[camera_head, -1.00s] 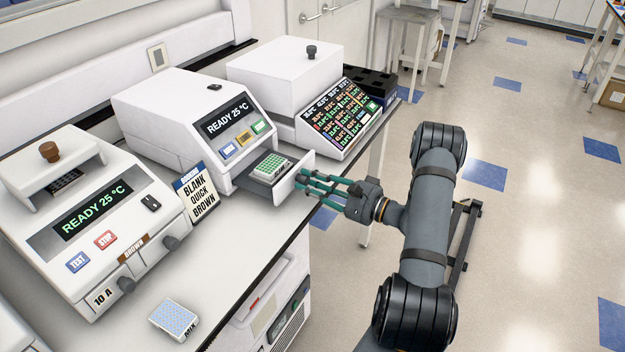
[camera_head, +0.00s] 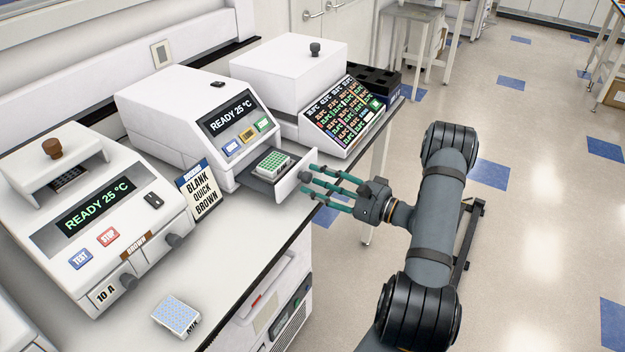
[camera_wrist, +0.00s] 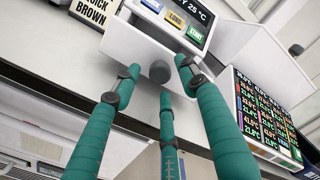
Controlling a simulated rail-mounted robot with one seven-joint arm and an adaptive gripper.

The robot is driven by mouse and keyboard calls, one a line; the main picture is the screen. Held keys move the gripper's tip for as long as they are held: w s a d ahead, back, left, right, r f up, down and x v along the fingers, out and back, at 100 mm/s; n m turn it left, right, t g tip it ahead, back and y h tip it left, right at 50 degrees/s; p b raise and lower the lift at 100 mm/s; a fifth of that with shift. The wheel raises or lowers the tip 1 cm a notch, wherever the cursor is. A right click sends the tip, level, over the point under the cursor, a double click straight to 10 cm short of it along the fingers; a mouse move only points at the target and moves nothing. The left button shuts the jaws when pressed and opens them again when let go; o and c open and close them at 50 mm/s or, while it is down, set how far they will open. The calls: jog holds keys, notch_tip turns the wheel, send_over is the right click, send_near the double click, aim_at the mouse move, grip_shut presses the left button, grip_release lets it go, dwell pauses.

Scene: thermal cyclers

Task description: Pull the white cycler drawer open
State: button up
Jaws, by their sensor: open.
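The white cycler (camera_head: 190,125) in the middle of the bench has its drawer (camera_head: 296,180) slid out at the front, with a green plate (camera_head: 273,162) in it. In the wrist view the drawer's white front (camera_wrist: 130,45) carries a dark round knob (camera_wrist: 159,71). My gripper (camera_head: 308,184) is open, with its three teal fingers pointing at the drawer front. In the wrist view the open fingers (camera_wrist: 155,85) spread around and below the knob, apparently apart from it. The fingers hide the knob in the head view.
A brown-knobbed cycler (camera_head: 90,210) stands at left, and a multi-display cycler (camera_head: 300,95) at right. A sign (camera_head: 197,190) leans beside the white cycler. A blue-and-white plate (camera_head: 176,316) lies near the bench front. Open floor lies right of the bench.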

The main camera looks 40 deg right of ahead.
jog(key=v, duration=1)
jog(key=shift+s, duration=0.15)
jog(key=shift+r, duration=0.1)
jog(key=x, duration=1.2)
jog(key=shift+w+d, duration=0.1)
jog(key=shift+w, duration=0.15)
jog(key=shift+w+a, duration=0.2)
jog(key=shift+w, duration=0.05)
jog(key=shift+s, duration=0.1)
